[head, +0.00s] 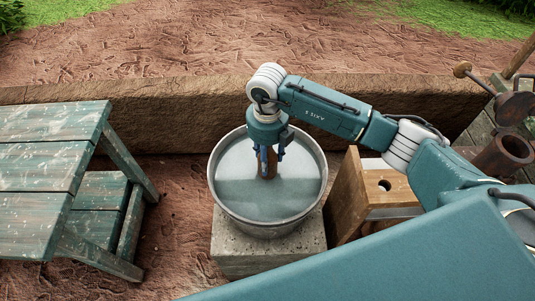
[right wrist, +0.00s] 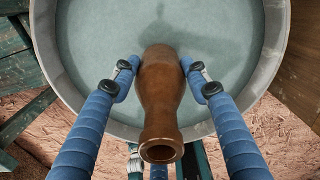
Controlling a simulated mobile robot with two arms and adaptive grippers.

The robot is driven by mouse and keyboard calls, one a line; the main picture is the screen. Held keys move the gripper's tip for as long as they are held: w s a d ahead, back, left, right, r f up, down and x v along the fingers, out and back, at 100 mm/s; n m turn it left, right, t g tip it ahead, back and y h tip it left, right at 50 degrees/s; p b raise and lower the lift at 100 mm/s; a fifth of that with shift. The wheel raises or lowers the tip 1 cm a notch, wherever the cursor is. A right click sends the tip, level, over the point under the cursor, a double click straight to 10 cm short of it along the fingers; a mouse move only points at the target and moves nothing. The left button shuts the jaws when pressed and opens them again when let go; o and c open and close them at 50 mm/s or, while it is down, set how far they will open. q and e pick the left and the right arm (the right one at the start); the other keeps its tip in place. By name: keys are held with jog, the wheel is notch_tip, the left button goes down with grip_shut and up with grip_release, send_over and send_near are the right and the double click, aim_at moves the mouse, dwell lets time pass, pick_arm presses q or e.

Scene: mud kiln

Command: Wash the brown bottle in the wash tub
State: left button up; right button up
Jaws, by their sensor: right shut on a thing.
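The wash tub (head: 224,199) is a round grey metal tub holding grey-blue water, and its rim (right wrist: 275,40) curves around the right wrist view. The brown bottle (right wrist: 162,95) is in my right gripper (right wrist: 168,80), its open mouth toward the wrist camera. In the head view my right gripper (head: 269,160) points down over the tub, with the bottle (head: 268,170) partly hidden between its fingers. The bottle's lower end is at or in the water; how deep it sits I cannot tell. My left gripper is out of view.
The tub stands on a concrete block (head: 268,258). A worn green wooden bench (head: 45,165) is at left, a wooden box (head: 352,195) with a hole at right. A low mud wall (head: 150,115) runs behind. Rusty metal parts (head: 503,155) are at far right.

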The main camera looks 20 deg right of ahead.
jog(key=shift+f+b, duration=2.85)
jog(key=shift+f, duration=1.3)
